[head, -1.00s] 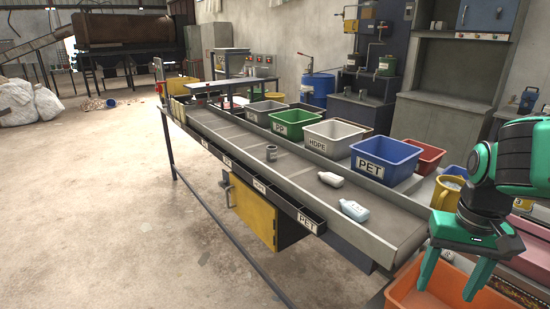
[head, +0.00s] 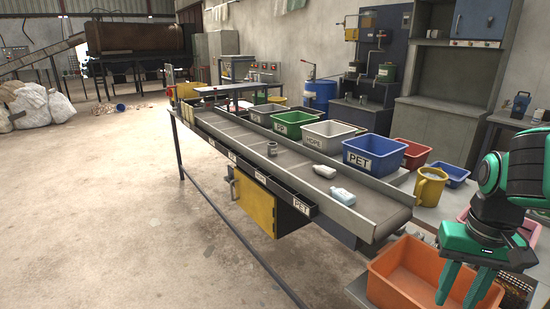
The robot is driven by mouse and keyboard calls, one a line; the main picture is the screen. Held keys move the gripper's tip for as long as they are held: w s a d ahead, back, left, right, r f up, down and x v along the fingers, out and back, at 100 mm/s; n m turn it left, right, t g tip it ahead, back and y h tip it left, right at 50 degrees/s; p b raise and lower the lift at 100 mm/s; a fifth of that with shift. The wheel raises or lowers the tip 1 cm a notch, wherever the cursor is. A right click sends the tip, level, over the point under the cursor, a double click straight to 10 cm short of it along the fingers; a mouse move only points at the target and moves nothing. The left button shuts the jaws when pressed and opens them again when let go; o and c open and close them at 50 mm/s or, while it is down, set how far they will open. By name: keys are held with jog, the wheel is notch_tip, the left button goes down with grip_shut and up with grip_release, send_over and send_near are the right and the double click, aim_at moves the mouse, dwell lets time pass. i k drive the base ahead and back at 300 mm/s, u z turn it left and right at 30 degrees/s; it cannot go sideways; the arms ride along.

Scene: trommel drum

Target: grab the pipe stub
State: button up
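A short grey cylinder (head: 272,149), which looks like the pipe stub, stands upright on the conveyor belt (head: 300,165) in the head view, near the middle of the belt. Two pale bottles lie nearer me on the belt: a white one (head: 324,171) and a light blue one (head: 342,195). My gripper (head: 455,300) is at the lower right, pointing down with its green fingers apart and nothing seen between them. It is well to the right of the cylinder and nearer me, in front of the orange bin in the picture.
Labelled bins line the belt's far side, including the blue PET bin (head: 375,161). Open floor (head: 110,210) lies to the left.

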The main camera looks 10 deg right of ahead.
aim_at(273, 147)
jog(key=u, duration=1.6)
jog(key=i, duration=2.35)
jog(key=z, duration=2.4)
jog(key=i, duration=0.3)
jog(key=z, duration=0.2)
